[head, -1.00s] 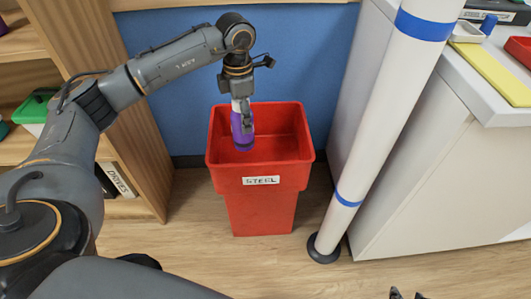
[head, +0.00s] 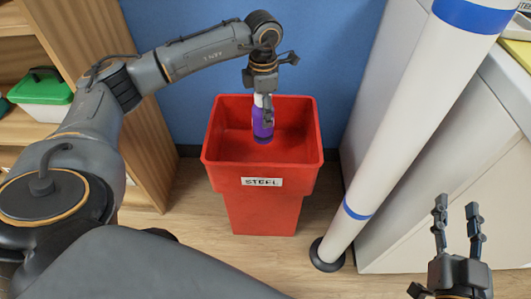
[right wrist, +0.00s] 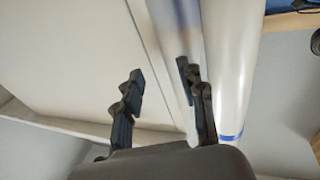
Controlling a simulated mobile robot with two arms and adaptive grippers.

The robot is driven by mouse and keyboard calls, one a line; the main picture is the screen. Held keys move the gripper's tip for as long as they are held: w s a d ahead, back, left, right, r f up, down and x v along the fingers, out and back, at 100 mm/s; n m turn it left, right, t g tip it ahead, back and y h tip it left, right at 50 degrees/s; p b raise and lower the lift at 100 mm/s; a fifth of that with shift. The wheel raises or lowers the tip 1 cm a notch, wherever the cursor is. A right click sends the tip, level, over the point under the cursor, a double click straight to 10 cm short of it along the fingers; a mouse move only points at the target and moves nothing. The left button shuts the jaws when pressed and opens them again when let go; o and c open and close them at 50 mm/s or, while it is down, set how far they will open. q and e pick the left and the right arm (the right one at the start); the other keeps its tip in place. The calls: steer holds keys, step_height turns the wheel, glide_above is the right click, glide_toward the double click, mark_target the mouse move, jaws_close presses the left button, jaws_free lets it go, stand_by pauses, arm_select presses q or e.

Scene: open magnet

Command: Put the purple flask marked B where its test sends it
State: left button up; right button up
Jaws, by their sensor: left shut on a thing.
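The purple flask (head: 263,122) hangs upright in my left gripper (head: 264,104), which is shut on its upper part. Any letter on the flask cannot be read from here. In the head view the flask is over the open mouth of a red bin (head: 264,209) labelled STEEL, its lower end seen against the bin's inside. Whether it is below the rim level is hard to tell. My right gripper (head: 458,222) is open and empty at the lower right; its open fingers also show in the right wrist view (right wrist: 160,105).
A white post with blue bands (head: 408,130) stands right of the bin, close to a white counter (head: 450,170). A wooden shelf (head: 85,40) with a green-lidded box (head: 40,90) is at the left. A blue wall (head: 335,50) is behind the bin.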

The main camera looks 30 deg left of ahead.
mark_target(264, 136)
arm_select(q)
step_height(264, 136, down, 6)
steer(key=shift+r+b, duration=0.1)
steer(key=shift+b, duration=0.8)
steer(key=shift+f, duration=0.35)
step_height(264, 136, down, 4)
steer(key=shift+r+b, duration=0.2)
steer(key=shift+b, duration=0.5)
arm_select(e)
steer(key=s+r+t+y, duration=0.3)
steer(key=s+r+t, duration=0.3)
steer(key=r+t, duration=0.3)
step_height(264, 136, up, 4)
steer(key=shift+s+f, duration=0.15)
steer(key=shift+f, duration=0.1)
